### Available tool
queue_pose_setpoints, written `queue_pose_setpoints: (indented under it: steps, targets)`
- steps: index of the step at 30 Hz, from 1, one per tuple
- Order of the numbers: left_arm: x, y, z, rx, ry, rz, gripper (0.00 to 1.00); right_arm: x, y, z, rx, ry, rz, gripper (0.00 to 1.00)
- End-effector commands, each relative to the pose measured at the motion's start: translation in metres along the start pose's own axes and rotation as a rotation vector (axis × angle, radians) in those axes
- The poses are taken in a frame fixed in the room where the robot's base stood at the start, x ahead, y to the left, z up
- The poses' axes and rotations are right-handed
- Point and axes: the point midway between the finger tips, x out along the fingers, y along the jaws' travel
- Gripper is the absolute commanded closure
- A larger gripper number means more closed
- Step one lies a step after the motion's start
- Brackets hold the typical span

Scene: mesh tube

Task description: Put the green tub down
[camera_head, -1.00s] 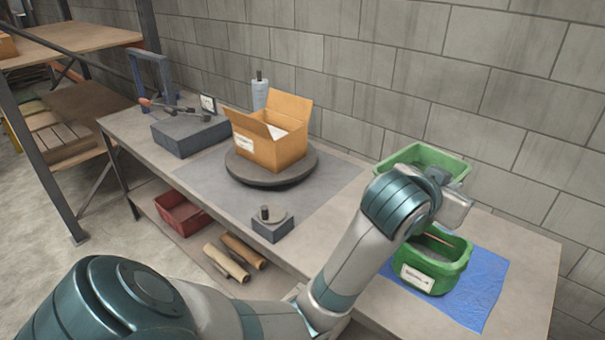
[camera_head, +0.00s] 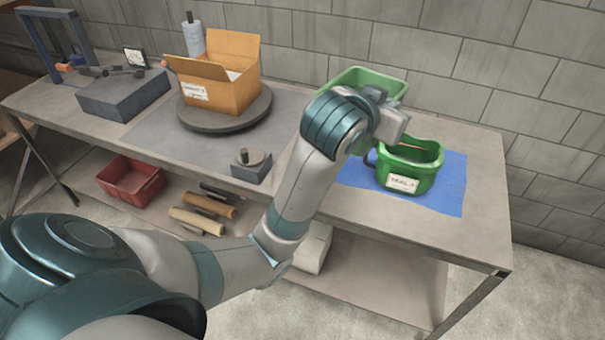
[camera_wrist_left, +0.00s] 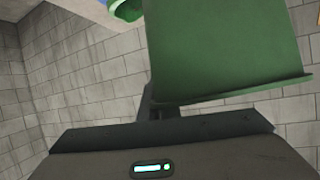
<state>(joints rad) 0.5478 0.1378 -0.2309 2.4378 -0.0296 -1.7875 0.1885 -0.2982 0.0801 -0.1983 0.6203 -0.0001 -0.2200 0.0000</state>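A green tub (camera_head: 362,79) is at the back right of the bench, partly hidden behind my left wrist. My left gripper (camera_head: 376,94) is at its near rim and appears shut on it; the fingertips are mostly hidden. In the left wrist view the tub's green wall (camera_wrist_left: 225,45) fills the upper middle, against the dark finger. I cannot tell if its base touches the bench. A second green tub (camera_head: 425,172) with a white label stands upright on a blue mat (camera_head: 447,190), in front and to the right. My right gripper is not in view.
The bench (camera_head: 400,220) has a bare strip at its right end. An open cardboard box (camera_head: 222,92) sits on a round turntable (camera_head: 225,122). A grey block (camera_head: 252,170) stands near the front edge. The block wall (camera_head: 460,60) is close behind.

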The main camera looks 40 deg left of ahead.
Motion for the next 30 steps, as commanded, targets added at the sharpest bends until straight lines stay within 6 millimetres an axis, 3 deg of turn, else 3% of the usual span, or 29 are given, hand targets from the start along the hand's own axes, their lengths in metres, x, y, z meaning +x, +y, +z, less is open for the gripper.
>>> queue_pose_setpoints:
  steps: [8, 14, 19, 24, 30]
  targets:
    - [0.004, -0.003, 0.001, -0.005, -0.001, -0.005, 1.0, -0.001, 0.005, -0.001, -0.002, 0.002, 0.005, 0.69]
    - [0.033, -0.023, 0.014, -0.034, -0.012, -0.039, 1.0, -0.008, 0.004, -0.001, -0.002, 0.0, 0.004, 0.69]
    - [0.075, -0.062, 0.044, -0.071, -0.02, -0.099, 1.0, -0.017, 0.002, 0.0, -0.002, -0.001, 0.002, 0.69]
    - [0.114, -0.11, 0.092, -0.096, -0.024, -0.167, 1.0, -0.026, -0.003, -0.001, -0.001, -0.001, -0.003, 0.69]
    - [0.136, -0.154, 0.142, -0.103, -0.02, -0.222, 1.0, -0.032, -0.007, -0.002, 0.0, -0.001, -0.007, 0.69]
